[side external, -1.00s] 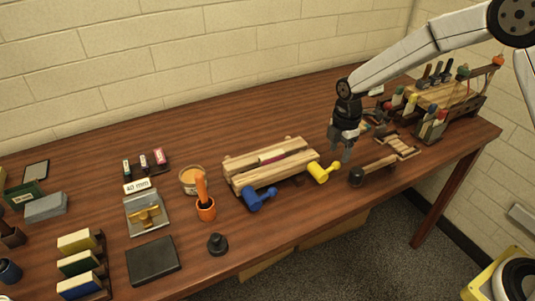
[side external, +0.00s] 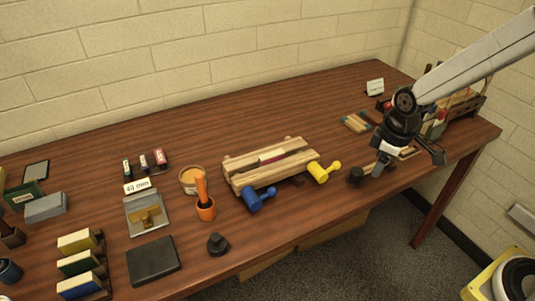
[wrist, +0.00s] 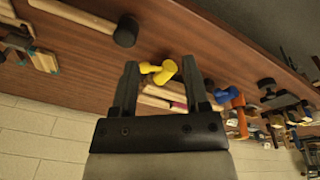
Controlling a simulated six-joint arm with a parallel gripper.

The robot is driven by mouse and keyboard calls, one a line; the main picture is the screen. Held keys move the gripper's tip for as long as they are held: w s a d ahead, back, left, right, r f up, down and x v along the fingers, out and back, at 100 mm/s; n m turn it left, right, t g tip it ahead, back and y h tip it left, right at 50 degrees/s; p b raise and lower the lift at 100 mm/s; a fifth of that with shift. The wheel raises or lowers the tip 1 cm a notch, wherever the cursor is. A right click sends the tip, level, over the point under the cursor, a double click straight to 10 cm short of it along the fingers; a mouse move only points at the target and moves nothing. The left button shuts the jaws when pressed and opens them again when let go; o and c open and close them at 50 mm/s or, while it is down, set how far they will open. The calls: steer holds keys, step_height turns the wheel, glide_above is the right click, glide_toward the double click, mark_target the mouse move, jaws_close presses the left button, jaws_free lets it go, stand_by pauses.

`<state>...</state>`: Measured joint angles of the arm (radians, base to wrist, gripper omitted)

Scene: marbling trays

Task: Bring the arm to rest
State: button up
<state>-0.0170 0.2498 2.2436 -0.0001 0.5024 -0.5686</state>
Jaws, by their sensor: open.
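My gripper (side external: 410,162) is over the right part of the wooden table (side external: 335,105) in the side view, above the area by the black-headed mallet. In the wrist view my gripper (wrist: 165,88) shows two dark fingers spread apart with nothing held between them. Past the fingertips, the yellow-handled clamp end (wrist: 160,70) shows between them in the wrist view, some distance off. The arm comes in from the upper right in the side view. It hides part of the tool rack behind it.
A wooden press (side external: 270,165) with blue and yellow handles stands mid-table. A black-headed mallet (side external: 356,175) lies near the front edge, close to my gripper. A tool rack (side external: 468,103) stands at the right end. The table's back middle is clear.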

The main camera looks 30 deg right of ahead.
steer(key=s+m+t, duration=0.1)
steer(key=s+m, duration=0.5)
steer(key=s, duration=0.2)
steer(key=shift+d+r+m, duration=0.25)
steer(key=shift+d+m, duration=0.05)
steer(key=shift+m, duration=0.1)
